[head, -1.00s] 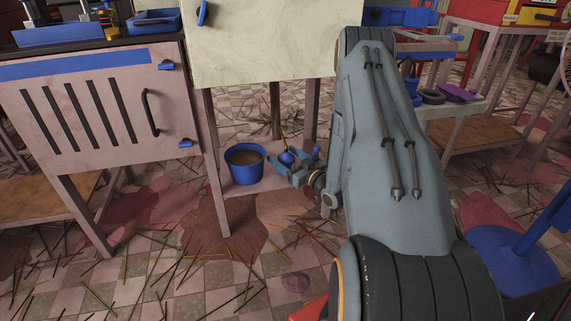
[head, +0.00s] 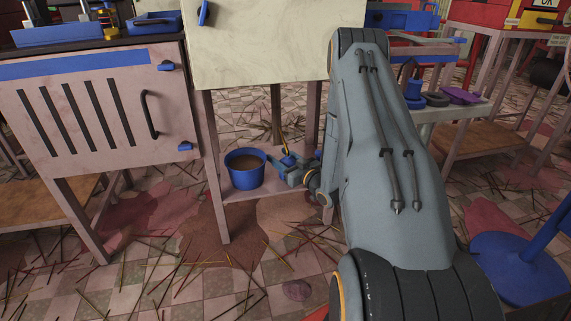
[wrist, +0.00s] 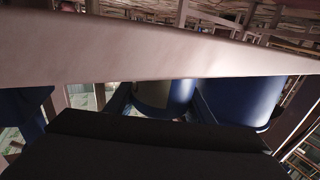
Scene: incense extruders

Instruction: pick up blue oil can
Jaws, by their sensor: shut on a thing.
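The blue oil can (head: 289,158), small and round with a thin yellowish spout pointing up, is at my gripper (head: 288,166) in the head view. My gripper is shut on it, low on the shelf side under the cream cabinet. In the wrist view a blue rounded body (wrist: 178,97) shows between the dark fingers; it seems to be the can. Its lower part is hidden by my gripper. I cannot tell whether it is clear of the shelf.
A blue bucket (head: 244,181) of brown stuff stands close left of the can. Pinkish table legs (head: 310,118) rise behind, and a pale beam (wrist: 120,50) crosses close in the wrist view. Thin sticks litter the tiled floor (head: 205,285).

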